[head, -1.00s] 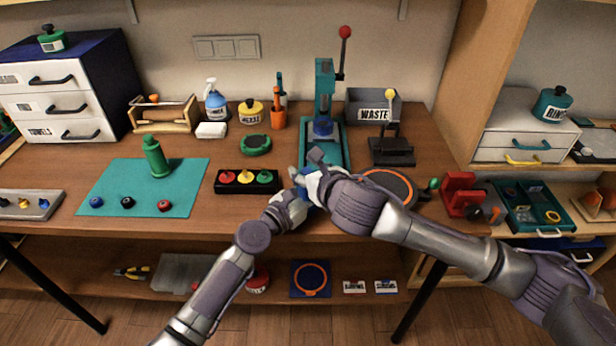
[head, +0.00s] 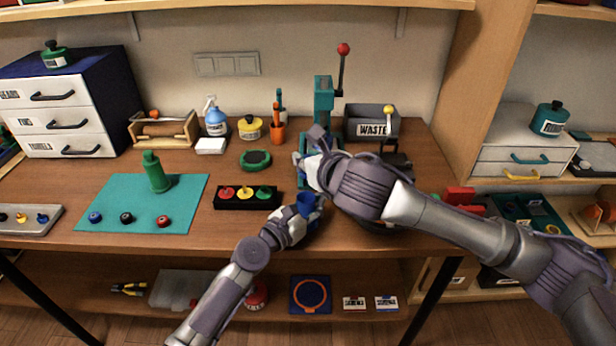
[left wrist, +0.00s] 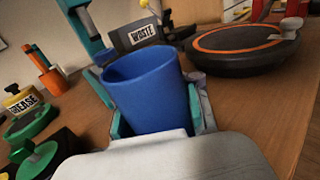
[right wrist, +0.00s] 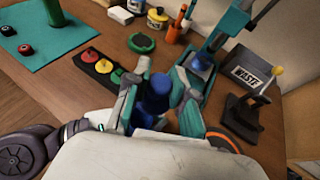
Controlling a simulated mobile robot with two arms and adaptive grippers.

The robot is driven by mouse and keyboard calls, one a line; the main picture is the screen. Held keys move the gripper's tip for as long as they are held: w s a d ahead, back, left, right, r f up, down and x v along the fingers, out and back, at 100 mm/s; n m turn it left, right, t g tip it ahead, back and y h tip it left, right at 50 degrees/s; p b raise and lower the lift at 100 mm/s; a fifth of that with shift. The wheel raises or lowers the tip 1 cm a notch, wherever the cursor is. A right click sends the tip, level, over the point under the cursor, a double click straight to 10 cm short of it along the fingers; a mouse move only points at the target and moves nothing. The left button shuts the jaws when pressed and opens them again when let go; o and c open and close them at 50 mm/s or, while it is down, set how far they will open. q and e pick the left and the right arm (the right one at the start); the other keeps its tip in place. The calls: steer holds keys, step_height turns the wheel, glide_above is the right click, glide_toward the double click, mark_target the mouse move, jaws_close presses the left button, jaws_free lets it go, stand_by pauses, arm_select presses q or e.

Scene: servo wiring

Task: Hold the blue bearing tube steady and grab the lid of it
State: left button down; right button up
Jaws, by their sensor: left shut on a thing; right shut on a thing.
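The blue bearing tube (left wrist: 150,90) stands with its open top showing in the left wrist view. My left gripper (left wrist: 157,115) is shut around its sides. In the head view the tube (head: 307,203) shows as a small blue cup in my left gripper (head: 302,212), near the table's front edge. My right gripper (head: 308,168) is above and behind the tube, apart from it. In the right wrist view my right gripper (right wrist: 156,98) is shut on a blue knobbed piece, the lid (right wrist: 155,90). The lid is hidden in the head view.
A teal press (head: 324,95) with a red-knobbed lever stands behind the grippers. The waste bin (head: 372,122) is behind right. A black box with coloured buttons (head: 247,197) lies left of the tube. A round orange-ringed turntable (left wrist: 240,45) is close right. The table between buttons and mat is clear.

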steer(key=shift+r, duration=1.25)
arm_select(q)
steer(key=c, duration=0.7)
jaws_free()
